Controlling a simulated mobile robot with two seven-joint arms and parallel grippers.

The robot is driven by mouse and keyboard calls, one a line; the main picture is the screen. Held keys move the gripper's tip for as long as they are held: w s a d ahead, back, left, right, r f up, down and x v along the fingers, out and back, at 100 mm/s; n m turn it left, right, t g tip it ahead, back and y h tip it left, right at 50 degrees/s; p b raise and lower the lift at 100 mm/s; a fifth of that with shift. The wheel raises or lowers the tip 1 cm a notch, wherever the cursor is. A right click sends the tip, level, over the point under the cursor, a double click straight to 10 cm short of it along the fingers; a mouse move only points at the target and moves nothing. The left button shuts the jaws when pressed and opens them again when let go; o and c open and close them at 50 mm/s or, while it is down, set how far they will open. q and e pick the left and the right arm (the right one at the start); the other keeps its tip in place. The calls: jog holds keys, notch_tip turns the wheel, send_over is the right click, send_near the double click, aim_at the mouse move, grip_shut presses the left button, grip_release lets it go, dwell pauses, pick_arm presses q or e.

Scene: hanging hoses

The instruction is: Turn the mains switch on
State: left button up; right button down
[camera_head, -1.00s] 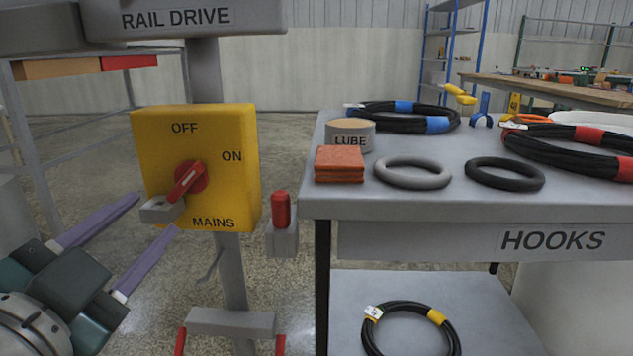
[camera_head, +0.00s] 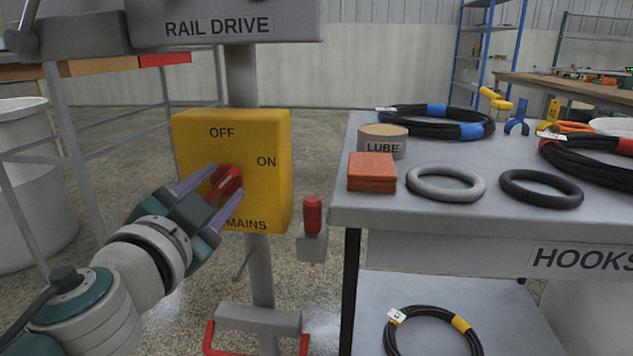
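The yellow mains switch box (camera_head: 272,150) hangs on a grey post, lettered OFF at the top, ON at the right and MAINS below. Its red rotary handle (camera_head: 231,180) slants up to the right, its upper end between the OFF and ON letters. My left gripper (camera_head: 226,184) is at the box face, its two purple fingers apart on either side of the handle. I cannot tell whether the fingers touch it. The gripper partly hides the knob and the lower left of the box. My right gripper is not in view.
A red-topped grey fitting (camera_head: 313,222) sits just right of the box. The HOOKS table (camera_head: 362,222) stands beyond it, with hoses, rings, a LUBE tin (camera_head: 383,143) and orange cloths (camera_head: 372,173). The RAIL DRIVE unit (camera_head: 290,22) is above.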

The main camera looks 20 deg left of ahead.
pick_arm(q)
grip_shut()
dwell(0.3)
jog(key=shift+m, duration=0.3)
jog(key=m, duration=0.4)
jog(key=shift+d+f+b, duration=0.15)
jog(key=shift+f+b, duration=0.05)
jog(key=shift+b, duration=0.2)
jog(key=shift+f+m, duration=0.2)
jog(key=shift+m, duration=2.2)
grip_release()
